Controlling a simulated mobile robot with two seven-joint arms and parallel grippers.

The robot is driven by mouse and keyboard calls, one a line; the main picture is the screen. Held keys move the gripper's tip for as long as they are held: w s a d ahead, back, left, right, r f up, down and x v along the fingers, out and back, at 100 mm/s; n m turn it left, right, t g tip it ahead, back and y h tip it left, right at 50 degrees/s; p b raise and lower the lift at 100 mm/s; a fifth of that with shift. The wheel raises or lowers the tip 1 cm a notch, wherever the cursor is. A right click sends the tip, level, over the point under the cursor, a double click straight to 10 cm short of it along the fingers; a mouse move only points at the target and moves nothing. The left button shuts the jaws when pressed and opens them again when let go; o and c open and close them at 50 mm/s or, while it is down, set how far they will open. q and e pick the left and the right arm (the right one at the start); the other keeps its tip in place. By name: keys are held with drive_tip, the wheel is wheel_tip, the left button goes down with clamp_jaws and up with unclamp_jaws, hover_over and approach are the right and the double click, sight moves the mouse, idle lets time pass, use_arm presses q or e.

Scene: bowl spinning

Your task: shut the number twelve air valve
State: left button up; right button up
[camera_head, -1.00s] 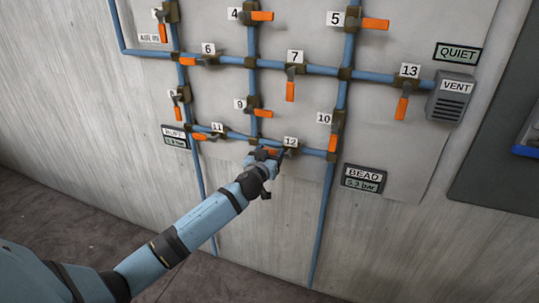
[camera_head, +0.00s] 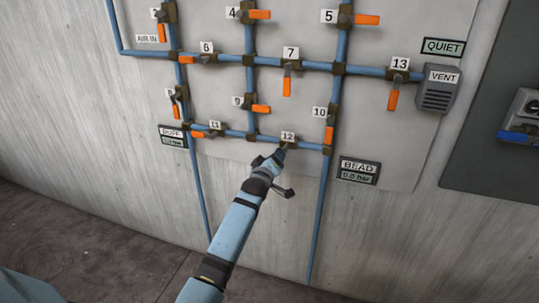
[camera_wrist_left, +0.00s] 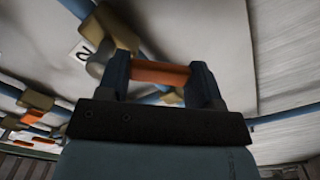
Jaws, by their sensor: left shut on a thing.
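The number 12 valve (camera_head: 290,145) sits on the lowest blue pipe of the wall board, under its white "12" label (camera_head: 288,136). My left gripper (camera_head: 278,156) is at this valve, reaching up from below, and hides the valve's handle in the head view. In the left wrist view the orange handle (camera_wrist_left: 160,72) lies between the two fingers, and the gripper is shut on it. The handle's exact angle to the pipe is hard to tell. My right gripper is not in view.
Valve 11 (camera_head: 213,131) is to the left and valve 10 (camera_head: 330,132) to the upper right. The BEAD gauge (camera_head: 359,170) seems to read 0.0 bar. The vent (camera_head: 438,88) is at the right, beneath a QUIET sign (camera_head: 450,47).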

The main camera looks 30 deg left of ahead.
use_arm(q)
drive_tip(key=shift+w+d+f+n+p, duration=0.25)
drive_tip(key=shift+d+n+p, duration=0.45)
drive_tip(key=shift+n, duration=0.8)
drive_tip(key=shift+w+d+f+n+p, duration=0.1)
drive_tip(key=shift+d+f+n+p, duration=0.35)
drive_tip(key=shift+n, duration=1.05)
drive_tip(key=shift+w+d+f+n+p, duration=0.15)
drive_tip(key=shift+d+n+p, duration=0.7)
drive_tip(key=shift+n, duration=0.65)
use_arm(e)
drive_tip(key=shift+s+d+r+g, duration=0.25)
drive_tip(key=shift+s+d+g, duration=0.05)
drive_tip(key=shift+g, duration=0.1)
use_arm(q)
drive_tip(key=o, duration=1.3)
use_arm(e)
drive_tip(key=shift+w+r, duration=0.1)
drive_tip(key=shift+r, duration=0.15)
use_arm(q)
drive_tip(key=shift+s, duration=0.15)
